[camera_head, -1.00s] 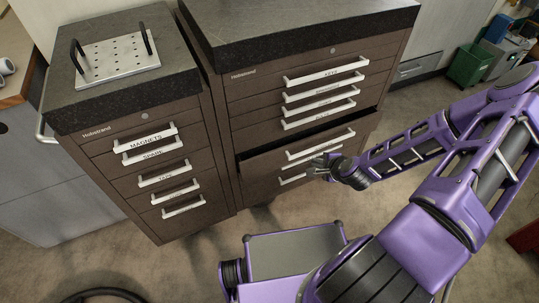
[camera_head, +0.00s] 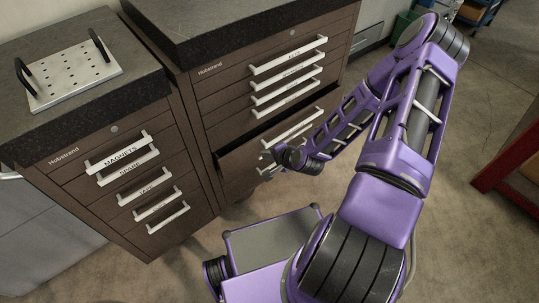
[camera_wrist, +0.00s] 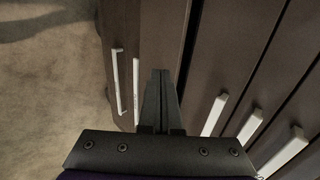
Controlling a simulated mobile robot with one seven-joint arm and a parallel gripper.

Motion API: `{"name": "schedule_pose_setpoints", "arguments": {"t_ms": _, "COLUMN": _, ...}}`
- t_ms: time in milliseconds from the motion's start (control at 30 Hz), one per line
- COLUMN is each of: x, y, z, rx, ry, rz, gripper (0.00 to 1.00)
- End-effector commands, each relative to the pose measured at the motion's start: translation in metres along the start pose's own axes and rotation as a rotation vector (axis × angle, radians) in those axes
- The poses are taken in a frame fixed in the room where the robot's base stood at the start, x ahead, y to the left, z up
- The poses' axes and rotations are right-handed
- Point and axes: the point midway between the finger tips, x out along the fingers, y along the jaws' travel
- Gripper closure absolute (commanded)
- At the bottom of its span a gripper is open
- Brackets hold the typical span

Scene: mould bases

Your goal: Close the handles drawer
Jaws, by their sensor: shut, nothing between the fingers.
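The right-hand brown cabinet (camera_head: 208,100) has one drawer pulled out partway, with a dark gap above its front. The open drawer's front (camera_head: 235,160) carries a pale bar handle (camera_head: 292,128); I cannot read its label. My gripper (camera_head: 268,158) is in front of the lower part of this cabinet, near the open drawer's front, and partly hides what lies behind it. In the wrist view my gripper's fingers (camera_wrist: 160,80) are together and empty, over a brown drawer front (camera_wrist: 165,30). I cannot tell whether they touch it.
Closed drawers with bar handles (camera_head: 288,55) sit above the open one. A second cabinet (camera_head: 75,185) stands to the left, its drawers shut, with a perforated plate (camera_head: 70,75) on top. A red-framed item (camera_head: 510,150) stands at the right. Floor between is clear.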

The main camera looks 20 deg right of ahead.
Motion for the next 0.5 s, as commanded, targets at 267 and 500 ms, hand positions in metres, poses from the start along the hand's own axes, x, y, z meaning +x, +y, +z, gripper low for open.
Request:
{"name": "schedule_pose_setpoints", "arguments": {"t_ms": 267, "x": 0.058, "y": -0.005, "z": 0.000, "rx": -0.003, "ry": -0.001, "rz": -0.002, "gripper": 1.00}}
{"name": "schedule_pose_setpoints", "arguments": {"t_ms": 500, "x": 0.076, "y": -0.024, "z": 0.000, "rx": 0.000, "ry": -0.001, "rz": 0.000, "gripper": 1.00}}
